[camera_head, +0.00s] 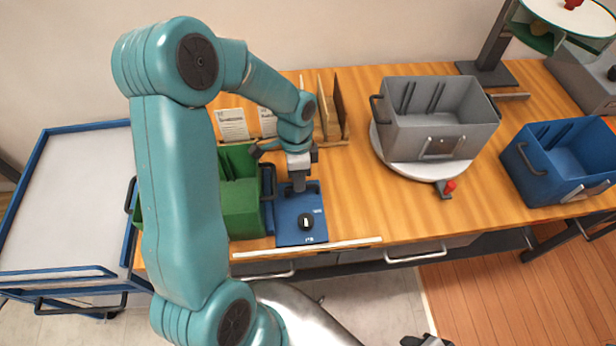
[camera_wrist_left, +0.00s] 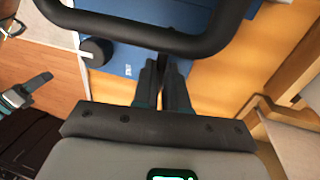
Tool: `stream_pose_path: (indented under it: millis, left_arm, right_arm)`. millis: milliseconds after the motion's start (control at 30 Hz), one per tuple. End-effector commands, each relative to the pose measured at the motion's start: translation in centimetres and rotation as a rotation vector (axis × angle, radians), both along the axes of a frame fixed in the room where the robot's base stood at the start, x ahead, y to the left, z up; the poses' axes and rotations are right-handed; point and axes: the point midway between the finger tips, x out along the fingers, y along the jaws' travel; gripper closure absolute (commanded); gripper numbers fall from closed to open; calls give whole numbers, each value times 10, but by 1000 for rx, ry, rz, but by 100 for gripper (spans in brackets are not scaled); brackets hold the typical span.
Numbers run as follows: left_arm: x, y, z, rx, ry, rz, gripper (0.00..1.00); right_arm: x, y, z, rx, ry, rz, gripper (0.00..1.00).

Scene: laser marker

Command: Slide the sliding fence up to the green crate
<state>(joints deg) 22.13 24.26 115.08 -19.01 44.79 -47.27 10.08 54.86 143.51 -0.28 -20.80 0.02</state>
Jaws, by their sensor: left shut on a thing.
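The sliding fence (camera_head: 288,232) appears as a blue plate with a dark knob and white print, lying just right of the green crate (camera_head: 240,208). I cannot tell whether fence and crate touch. My left gripper (camera_head: 298,184) is at the fence's far part, shut on it, with the fingertips partly hidden. In the left wrist view, the fingers (camera_wrist_left: 162,85) are close together, with blue of the fence (camera_wrist_left: 124,58) beyond them. A black bar crosses just in front of the fingers. Only a dark part of my right gripper (camera_head: 425,341) shows at the bottom edge; its jaws are unclear.
Upright wooden boards (camera_head: 330,112) in a holder stand behind the fence. A grey crate (camera_head: 435,118) sits on a round white turntable (camera_head: 412,170); a blue crate (camera_head: 565,160) is farther right. A blue-framed cart (camera_head: 70,200) stands left. The bench between fence and turntable is clear.

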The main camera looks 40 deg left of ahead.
Motion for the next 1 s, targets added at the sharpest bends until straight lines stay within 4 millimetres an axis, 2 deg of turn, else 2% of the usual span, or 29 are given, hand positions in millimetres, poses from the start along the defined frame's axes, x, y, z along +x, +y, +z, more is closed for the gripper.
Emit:
stream_pose_path:
  millis: [133, 167, 200, 233, 500, 633, 767, 1000]
  left_arm:
    - [0, 0, 1, 1, 0, -1, 100]
    - [0, 0, 1, 2, -1, -1, 78]
    - [1, 0, 1, 1, 0, -1, 65]
    - [1, 0, 1, 1, 0, -1, 62]
    - [1, 0, 1, 1, 0, -1, 62]
    - [3, 2, 11, 2, -3, 0, 62]
    - [7, 6, 37, 3, -7, 1, 62]
    - [15, 15, 100, 3, -7, 0, 62]
  right_arm:
    - [0, 0, 0, 0, 0, 0, 57]
    - [0, 0, 0, 0, 0, 0, 57]
    - [0, 0, 0, 0, 0, 0, 57]
    - [0, 0, 0, 0, 0, 0, 57]
    - [0, 0, 0, 0, 0, 0, 57]
    - [0, 0, -1, 0, 0, 0, 57]
    - [0, 0, -4, 0, 0, 0, 57]
    - [0, 0, -9, 0, 0, 0, 57]
